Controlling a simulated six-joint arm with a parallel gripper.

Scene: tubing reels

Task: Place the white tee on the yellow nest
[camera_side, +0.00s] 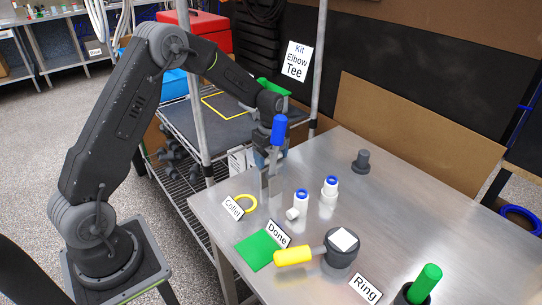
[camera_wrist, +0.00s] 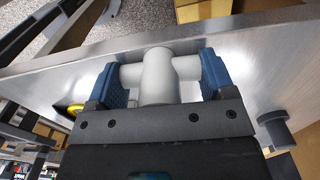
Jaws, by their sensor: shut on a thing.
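The white tee (camera_wrist: 158,75) is between the blue pads of my gripper in the wrist view, one arm toward each pad. My gripper (camera_wrist: 160,82) is shut on it. In the side view my gripper (camera_side: 269,182) is at the left end of the metal table, and I cannot make out the held tee there. A yellow square outline (camera_side: 225,105) marks the dark shelf top behind.
Two white fittings with blue tops (camera_side: 301,201) (camera_side: 330,187) stand right of my gripper. A grey flanged peg (camera_side: 362,160) stands farther back. A green square (camera_side: 258,250), a yellow-handled tool (camera_side: 293,256) and a green-handled piece (camera_side: 425,284) occupy the front.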

